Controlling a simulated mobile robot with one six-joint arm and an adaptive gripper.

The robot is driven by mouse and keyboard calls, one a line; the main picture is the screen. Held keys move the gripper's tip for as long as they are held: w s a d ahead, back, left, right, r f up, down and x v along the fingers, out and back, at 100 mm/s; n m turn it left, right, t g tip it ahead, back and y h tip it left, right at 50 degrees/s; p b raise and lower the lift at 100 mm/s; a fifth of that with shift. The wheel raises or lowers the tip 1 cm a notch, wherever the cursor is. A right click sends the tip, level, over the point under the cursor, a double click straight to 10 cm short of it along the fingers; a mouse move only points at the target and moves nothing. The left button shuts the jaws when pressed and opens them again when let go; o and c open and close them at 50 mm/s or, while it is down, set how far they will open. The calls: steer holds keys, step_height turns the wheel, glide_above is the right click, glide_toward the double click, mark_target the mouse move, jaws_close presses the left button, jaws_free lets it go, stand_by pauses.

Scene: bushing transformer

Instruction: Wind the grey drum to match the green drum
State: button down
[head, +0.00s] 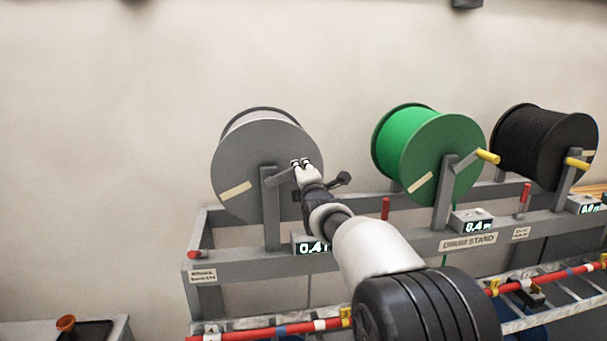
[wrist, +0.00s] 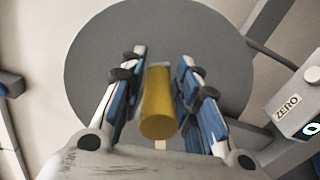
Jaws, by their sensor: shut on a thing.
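The grey drum (head: 240,165) hangs on the left of the stand, with a pale strip on its flange slanting up to the right. It also fills the back of the wrist view (wrist: 110,45). My gripper (head: 301,166) is at this drum's crank. In the wrist view my gripper (wrist: 166,95) is shut on the yellow crank handle (wrist: 158,105), a finger on each side. The green drum (head: 440,150) hangs in the middle, its strip slanting similarly. The grey drum's counter (head: 312,248) reads 0.4, its right end hidden by my arm. The green drum's counter (head: 478,226) reads 0.4.
A black drum (head: 545,150) hangs at the right, its counter (head: 588,208) reading about 0.0. Red levers (head: 385,208) stand along the stand's rail (head: 400,238). A box marked ZERO (wrist: 290,105) is at the right of the wrist view. Red cables (head: 270,332) run along the front.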

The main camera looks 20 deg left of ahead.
steer(key=shift+s+a+r, duration=0.1)
steer(key=shift+a+r, duration=0.05)
steer(key=shift+r, duration=0.3)
steer(key=shift+s+a+r, duration=0.1)
steer(key=shift+a+r, duration=0.05)
steer(key=shift+r, duration=0.3)
steer(key=c, duration=1.7)
jaws_free()
steer(key=shift+o, duration=1.4)
steer(key=shift+a+f, duration=0.1)
steer(key=shift+s+f, duration=0.1)
steer(key=shift+f, duration=0.05)
steer(key=shift+f, duration=0.15)
steer(key=v, duration=1.2)
steer(key=shift+f, duration=0.1)
